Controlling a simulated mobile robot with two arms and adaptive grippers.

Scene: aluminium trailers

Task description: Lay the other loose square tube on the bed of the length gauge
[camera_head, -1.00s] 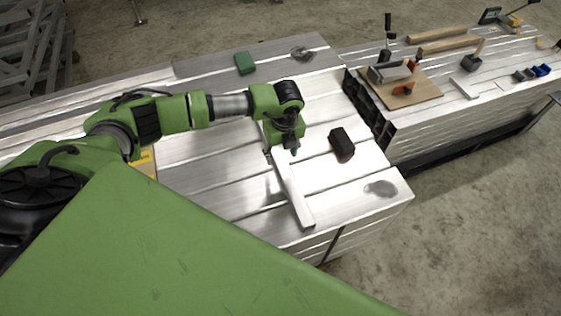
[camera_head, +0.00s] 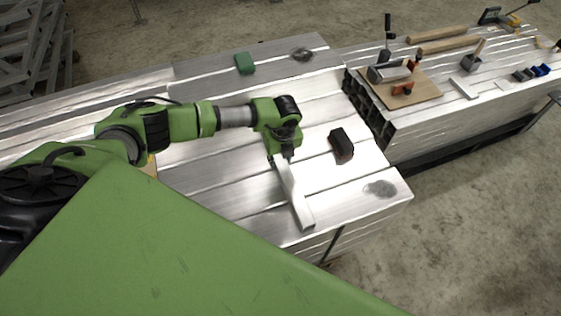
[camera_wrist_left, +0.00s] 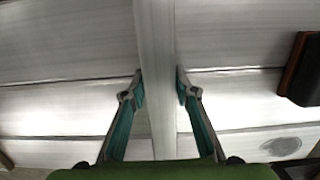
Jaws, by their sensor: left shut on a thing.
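A pale aluminium square tube (camera_head: 297,200) is at the right end of the near aluminium stack, its free end toward the near edge. My left gripper (camera_head: 284,158) is shut on its upper end. In the left wrist view the tube (camera_wrist_left: 156,45) runs between the two fingertips of my left gripper (camera_wrist_left: 160,88). I cannot tell whether it touches the surface or hangs just above it. I cannot pick out the length gauge with certainty. My right gripper is not in view.
A black block (camera_head: 341,144) lies right of the tube, and a green box (camera_head: 244,63) stands farther back. On the right stack are a wooden board with clamps (camera_head: 420,92), wooden bars (camera_head: 443,46) and small blue parts (camera_head: 541,70). A gap separates the stacks.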

